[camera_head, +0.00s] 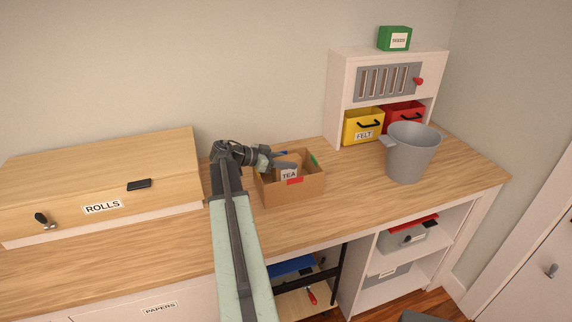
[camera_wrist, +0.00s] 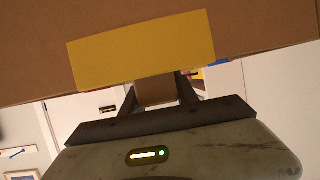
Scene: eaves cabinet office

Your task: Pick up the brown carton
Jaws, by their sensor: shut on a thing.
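The brown carton (camera_head: 307,189) is an open-topped box at the middle of the wooden counter. In the wrist view, the carton's brown face (camera_wrist: 260,30) with a yellow patch fills the top, close to my gripper (camera_wrist: 157,92). The exact grip is partly hidden. I cannot tell any gap under the carton.
A wooden ROLLS box (camera_head: 100,185) stands on the left of the counter (camera_head: 390,205). A grey bucket (camera_head: 411,155) and a white cabinet (camera_head: 341,85) with yellow FELT and red bins stand right. A green box (camera_head: 394,39) tops the cabinet. Open shelves lie below.

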